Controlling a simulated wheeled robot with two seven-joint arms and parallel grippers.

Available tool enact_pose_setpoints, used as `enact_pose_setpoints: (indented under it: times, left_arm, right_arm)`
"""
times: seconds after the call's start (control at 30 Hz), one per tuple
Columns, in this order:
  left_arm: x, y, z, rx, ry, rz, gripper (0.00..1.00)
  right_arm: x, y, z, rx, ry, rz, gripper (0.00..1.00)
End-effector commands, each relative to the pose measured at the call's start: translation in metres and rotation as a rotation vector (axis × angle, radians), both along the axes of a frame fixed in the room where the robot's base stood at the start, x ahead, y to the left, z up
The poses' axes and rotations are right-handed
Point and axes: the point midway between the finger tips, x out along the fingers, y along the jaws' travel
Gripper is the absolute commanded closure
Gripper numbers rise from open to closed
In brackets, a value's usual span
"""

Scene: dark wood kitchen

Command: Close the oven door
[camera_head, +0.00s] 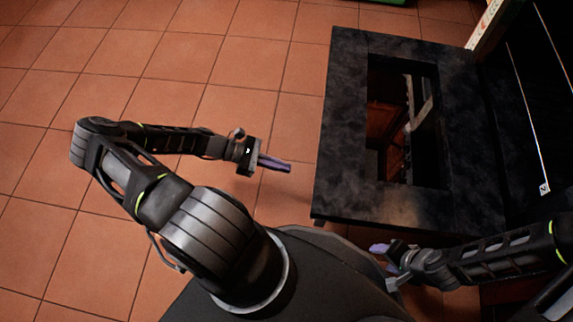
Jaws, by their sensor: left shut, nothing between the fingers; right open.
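The oven door (345,130) is a dark, marbled slab with a rectangular glass window (392,125). It lies folded down, open and roughly flat, with its right side toward the black oven front (525,110). My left gripper (288,165) is shut and empty, over the floor just left of the door's free edge and apart from it. My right gripper (376,249) is beside the near edge of the door, at its lower side in the picture. It is open, with nothing seen between its fingers.
A pale, patterned strip (490,28) stands at the top right by the oven. A green object (385,1) is cut off at the top edge. My base fills the bottom middle.

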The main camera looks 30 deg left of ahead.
Motion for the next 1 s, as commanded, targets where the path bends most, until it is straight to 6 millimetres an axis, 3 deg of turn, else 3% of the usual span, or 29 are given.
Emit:
enact_pose_setpoints:
  times: [0.47,0.53,0.7,1.0]
  left_arm:
    - [0.036,-0.076,-0.035,-0.002,-0.002,0.000,1.00]
    - [0.035,-0.072,-0.018,0.002,-0.003,0.001,1.00]
    - [0.035,-0.073,0.002,0.001,-0.001,0.001,1.00]
    - [0.035,-0.073,0.009,0.000,0.001,0.001,1.00]
  right_arm:
    - [0.005,0.001,-0.036,-0.003,-0.014,-0.007,0.46]
    - [0.006,0.001,-0.035,-0.003,-0.015,-0.008,0.46]
    - [0.006,0.000,-0.038,-0.002,-0.015,-0.009,0.46]
    - [0.007,0.000,-0.038,-0.002,-0.015,-0.009,0.46]
